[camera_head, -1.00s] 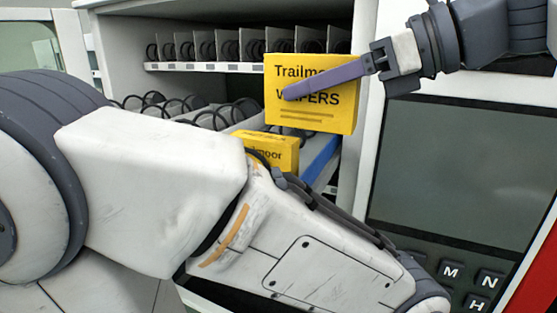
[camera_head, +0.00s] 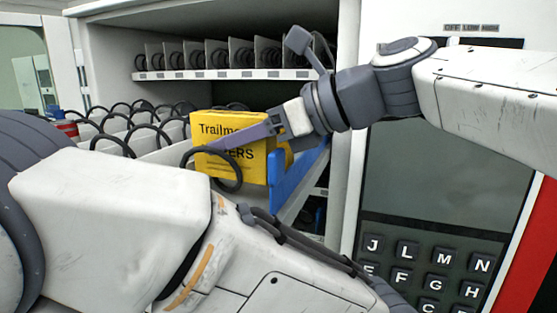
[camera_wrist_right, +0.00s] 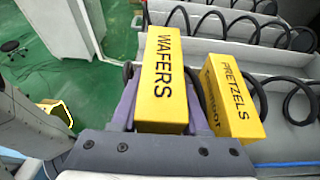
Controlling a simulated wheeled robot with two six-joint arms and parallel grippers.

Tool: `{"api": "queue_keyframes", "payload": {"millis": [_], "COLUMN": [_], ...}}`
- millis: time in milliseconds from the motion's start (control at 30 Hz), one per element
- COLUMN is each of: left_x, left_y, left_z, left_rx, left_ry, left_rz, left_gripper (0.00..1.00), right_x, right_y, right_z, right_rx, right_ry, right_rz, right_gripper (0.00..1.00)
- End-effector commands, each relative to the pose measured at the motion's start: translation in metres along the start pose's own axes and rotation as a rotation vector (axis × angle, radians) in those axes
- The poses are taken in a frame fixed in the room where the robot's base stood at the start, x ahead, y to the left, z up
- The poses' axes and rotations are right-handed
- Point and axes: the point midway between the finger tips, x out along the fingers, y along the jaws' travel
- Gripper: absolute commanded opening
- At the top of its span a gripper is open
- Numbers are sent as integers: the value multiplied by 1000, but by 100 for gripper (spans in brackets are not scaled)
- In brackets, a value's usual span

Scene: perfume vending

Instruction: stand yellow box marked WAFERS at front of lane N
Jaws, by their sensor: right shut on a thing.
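The yellow WAFERS box (camera_head: 222,128) is upright in the lower shelf's opening, near the right end. My right gripper (camera_head: 214,147) is shut on it from the right, one purple finger lying across its lettered face. The right wrist view shows the WAFERS box (camera_wrist_right: 163,75) between the fingers. A yellow PRETZELS box (camera_wrist_right: 231,98) stands close beside it among black coils. A black coil (camera_head: 238,172) crosses the lower face of the WAFERS box in the head view. I cannot tell whether its bottom touches the shelf. No label for lane N is legible. My left gripper is out of view.
A blue side wall (camera_head: 292,182) edges the lower shelf on the right. Several coil lanes (camera_head: 120,128) lie to the left. An upper shelf (camera_head: 225,74) with coils runs above. A keypad (camera_head: 425,265) with letters is at right. My left forearm covers the lower foreground.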

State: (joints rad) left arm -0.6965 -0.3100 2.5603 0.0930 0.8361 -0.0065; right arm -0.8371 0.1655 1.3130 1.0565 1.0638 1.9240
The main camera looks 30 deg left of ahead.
Motion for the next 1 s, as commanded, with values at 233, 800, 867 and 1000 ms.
{"api": "queue_keyframes", "payload": {"millis": [233,800,867,1000], "left_x": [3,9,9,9], "left_y": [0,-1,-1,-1], "left_z": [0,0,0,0], "left_rx": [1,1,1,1], "left_ry": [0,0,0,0], "left_rz": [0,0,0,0], "left_gripper": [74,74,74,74], "right_x": [1,5,5,5], "right_y": [0,0,0,0], "right_z": [-1,-13,-13,-13], "right_rx": [-1,-2,-2,-1], "right_ry": [-1,0,0,0], "right_rz": [0,0,0,0], "right_gripper": [0,48,71,75]}}
